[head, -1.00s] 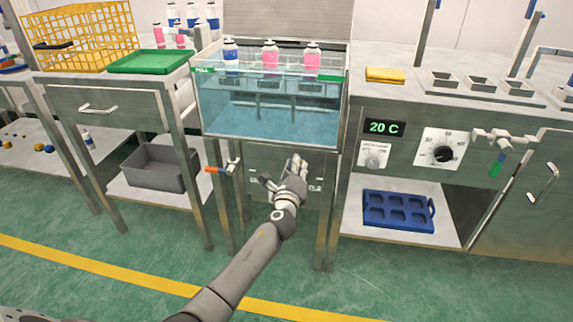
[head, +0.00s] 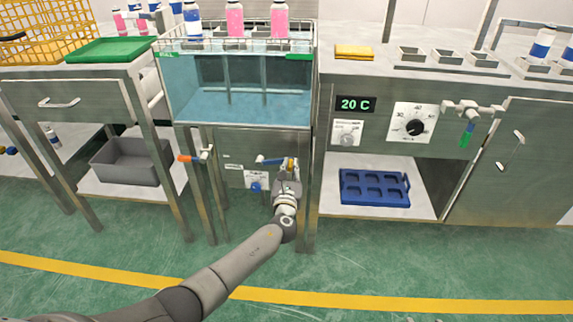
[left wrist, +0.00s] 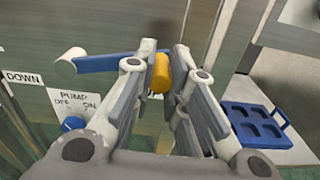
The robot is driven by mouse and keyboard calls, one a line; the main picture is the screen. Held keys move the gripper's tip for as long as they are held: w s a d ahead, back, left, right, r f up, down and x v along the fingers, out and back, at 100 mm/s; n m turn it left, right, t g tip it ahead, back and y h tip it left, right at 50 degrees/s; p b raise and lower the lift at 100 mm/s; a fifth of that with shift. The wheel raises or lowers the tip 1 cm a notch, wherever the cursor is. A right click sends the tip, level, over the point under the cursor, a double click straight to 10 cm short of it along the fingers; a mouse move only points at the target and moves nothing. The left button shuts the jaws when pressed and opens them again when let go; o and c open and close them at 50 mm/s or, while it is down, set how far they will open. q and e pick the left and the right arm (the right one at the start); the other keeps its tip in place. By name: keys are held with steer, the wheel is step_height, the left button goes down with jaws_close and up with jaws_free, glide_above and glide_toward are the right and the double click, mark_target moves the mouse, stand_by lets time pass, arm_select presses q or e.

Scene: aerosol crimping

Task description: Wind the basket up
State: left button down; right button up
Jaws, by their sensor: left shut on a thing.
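The wire basket (head: 258,44) sits at the top of the glass water tank (head: 240,105), with a blue-and-white bottle (head: 192,22) and two pink bottles (head: 235,20) standing in it above the water. The crank (head: 270,161) is on the steel front below the tank. Its blue arm also shows in the left wrist view (left wrist: 108,63), pointing right to a yellow handle (left wrist: 161,73). My left gripper (head: 291,168) is shut around this handle, one finger on each side. My right gripper is not in view.
A blue pump knob (head: 256,187) is just below the crank. An orange-handled valve (head: 190,158) is left of it. A tank-stand leg is close to the right of my gripper. A blue tray (head: 375,188) lies on the lower right shelf. The floor in front is clear.

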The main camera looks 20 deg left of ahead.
arm_select(q)
steer(key=shift+s+d+f+m, duration=0.1)
steer(key=shift+d+f+m, duration=0.1)
steer(key=shift+f+m, duration=0.5)
steer(key=shift+d+f+m, duration=0.15)
steer(key=shift+f+m, duration=0.45)
steer(key=shift+f, duration=0.15)
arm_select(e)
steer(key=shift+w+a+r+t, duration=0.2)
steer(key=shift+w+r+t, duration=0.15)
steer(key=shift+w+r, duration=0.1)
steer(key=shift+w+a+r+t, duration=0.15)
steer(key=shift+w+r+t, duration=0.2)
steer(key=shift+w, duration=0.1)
arm_select(q)
steer(key=c, duration=1.4)
jaws_free()
steer(key=shift+f, duration=0.1)
steer(key=shift+a, duration=0.1)
steer(key=shift+r, duration=0.2)
steer(key=v, duration=1.2)
steer(key=shift+a+f, duration=0.1)
